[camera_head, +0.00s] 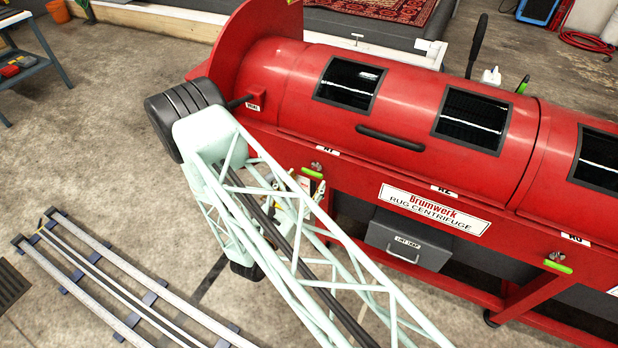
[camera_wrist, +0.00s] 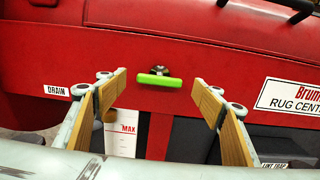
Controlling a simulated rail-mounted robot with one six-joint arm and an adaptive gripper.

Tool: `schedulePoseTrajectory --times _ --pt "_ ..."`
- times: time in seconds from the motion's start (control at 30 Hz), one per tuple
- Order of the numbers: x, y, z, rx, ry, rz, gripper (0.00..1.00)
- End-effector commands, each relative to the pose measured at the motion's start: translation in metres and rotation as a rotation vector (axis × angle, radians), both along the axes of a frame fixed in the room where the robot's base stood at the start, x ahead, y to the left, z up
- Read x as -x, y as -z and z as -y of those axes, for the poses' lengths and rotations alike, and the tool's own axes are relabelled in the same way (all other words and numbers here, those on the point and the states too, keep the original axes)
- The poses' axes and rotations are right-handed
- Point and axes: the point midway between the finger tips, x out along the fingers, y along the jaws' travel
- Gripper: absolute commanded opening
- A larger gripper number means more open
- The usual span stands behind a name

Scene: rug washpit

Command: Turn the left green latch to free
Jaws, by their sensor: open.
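The left green latch (camera_head: 312,173) is on the red centrifuge's front, beside my arm in the head view. In the wrist view the green latch (camera_wrist: 158,80) lies horizontally, with a dark pivot above it. My gripper (camera_wrist: 161,90) is open and empty. Its two wood-faced fingers stand to the left and right of the latch, apart from it in the picture; the depth gap cannot be judged. A second green latch (camera_head: 558,266) sits further right, also roughly horizontal.
The red centrifuge drum (camera_head: 400,80) has a dark handle (camera_head: 392,138) and several windows. A grey lint trap box (camera_head: 408,240) hangs below. A white MAX label (camera_wrist: 122,134) shows under the left finger. Floor rails (camera_head: 95,275) lie at the left.

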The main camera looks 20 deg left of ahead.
Motion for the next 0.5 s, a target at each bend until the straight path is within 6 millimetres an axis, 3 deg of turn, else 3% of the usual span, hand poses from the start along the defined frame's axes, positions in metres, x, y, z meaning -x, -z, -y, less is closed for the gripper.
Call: schedulePoseTrajectory --times 0.2,0.5 --pt "-0.019 0.001 0.003 -0.001 0.001 0.0 0.62" --pt "-0.031 0.0 0.005 0.0 0.0 0.0 0.62"
